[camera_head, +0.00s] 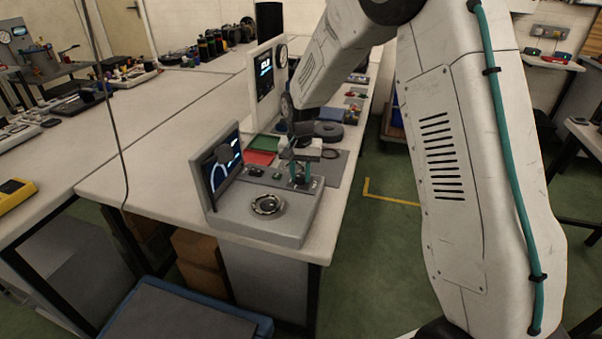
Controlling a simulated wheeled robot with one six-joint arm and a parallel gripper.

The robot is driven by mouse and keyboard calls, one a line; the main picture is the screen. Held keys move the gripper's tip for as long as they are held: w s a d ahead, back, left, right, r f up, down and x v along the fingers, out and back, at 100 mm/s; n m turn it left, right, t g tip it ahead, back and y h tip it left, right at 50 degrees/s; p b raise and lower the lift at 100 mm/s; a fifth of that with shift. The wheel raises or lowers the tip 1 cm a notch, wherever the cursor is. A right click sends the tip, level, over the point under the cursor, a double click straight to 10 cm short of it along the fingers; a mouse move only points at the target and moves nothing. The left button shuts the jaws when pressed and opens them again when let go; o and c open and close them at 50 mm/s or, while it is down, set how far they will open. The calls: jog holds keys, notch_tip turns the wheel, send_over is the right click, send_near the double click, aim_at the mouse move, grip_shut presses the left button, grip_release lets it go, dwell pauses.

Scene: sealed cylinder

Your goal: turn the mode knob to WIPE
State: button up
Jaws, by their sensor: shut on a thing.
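The grey bench device (262,226) stands at the near end of the long table, with a tilted screen (221,168) at its left and a round metal fitting (268,205) on its top. My gripper (300,183) points down at the right rear end of the device's control strip. Its teal fingers are closed around a small part there, which appears to be the mode knob. The knob is mostly hidden by the fingers, and its pointer and labels cannot be read at this size. Small dark controls (256,171) sit on the strip left of the gripper.
A red tray (258,158) and a green tray (264,143) lie just behind the device. A taller panel with a screen (265,76) and a dark disc (328,131) stand farther back.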

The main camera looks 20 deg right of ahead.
aim_at(301, 176)
jog(key=shift+s+m, duration=0.1)
jog(key=shift+m, duration=1.8)
jog(key=o, duration=1)
notch_tip(301, 176, up, 8)
jog(key=shift+f, duration=0.1)
